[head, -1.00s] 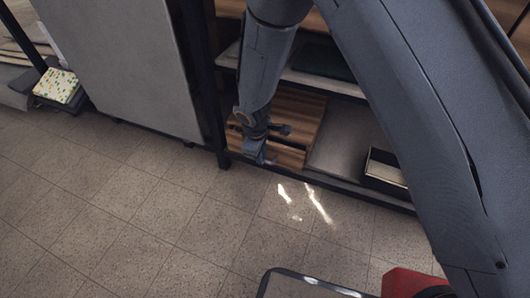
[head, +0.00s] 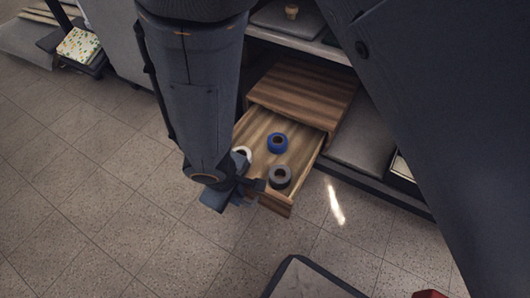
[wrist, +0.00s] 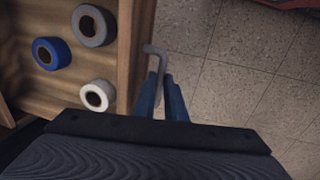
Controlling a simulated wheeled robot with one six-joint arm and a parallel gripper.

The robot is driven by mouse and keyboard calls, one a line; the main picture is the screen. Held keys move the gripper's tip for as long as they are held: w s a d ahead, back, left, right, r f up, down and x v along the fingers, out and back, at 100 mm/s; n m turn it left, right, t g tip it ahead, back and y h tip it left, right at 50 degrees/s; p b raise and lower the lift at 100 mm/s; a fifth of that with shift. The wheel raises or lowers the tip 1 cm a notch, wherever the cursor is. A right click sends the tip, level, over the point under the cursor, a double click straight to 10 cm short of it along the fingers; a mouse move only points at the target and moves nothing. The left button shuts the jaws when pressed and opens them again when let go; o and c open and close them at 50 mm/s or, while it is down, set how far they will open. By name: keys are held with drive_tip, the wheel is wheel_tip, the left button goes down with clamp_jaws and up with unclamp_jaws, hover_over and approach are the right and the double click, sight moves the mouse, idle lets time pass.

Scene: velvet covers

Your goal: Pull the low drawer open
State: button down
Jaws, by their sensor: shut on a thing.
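The low drawer (head: 251,130) is pulled out of its wooden cabinet (head: 305,92) in the head view. Its inside shows a blue tape roll (head: 278,142), a grey one (head: 280,176) and a white one (head: 242,154). My gripper (head: 240,194) is at the drawer's front and hides part of it. In the wrist view the drawer (wrist: 62,80) lies at the left, its front panel (wrist: 135,50) beside my gripper (wrist: 159,80). The blue fingers are shut on a grey bar handle (wrist: 155,52) on that panel.
The cabinet stands on a low grey shelf (head: 355,150), with an open box (head: 400,168) at its right. A spotted box (head: 78,45) is at the far left.

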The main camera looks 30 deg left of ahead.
drive_tip(key=shift+s+d+b, duration=0.15)
drive_tip(key=shift+s+b, duration=0.2)
drive_tip(key=shift+s, duration=1.45)
drive_tip(key=c, duration=1.8)
unclamp_jaws()
drive_tip(key=shift+s, duration=0.1)
drive_tip(key=r+p, duration=0.9)
drive_tip(key=r, duration=0.1)
drive_tip(key=shift+w, duration=0.2)
drive_tip(key=shift+r, duration=0.1)
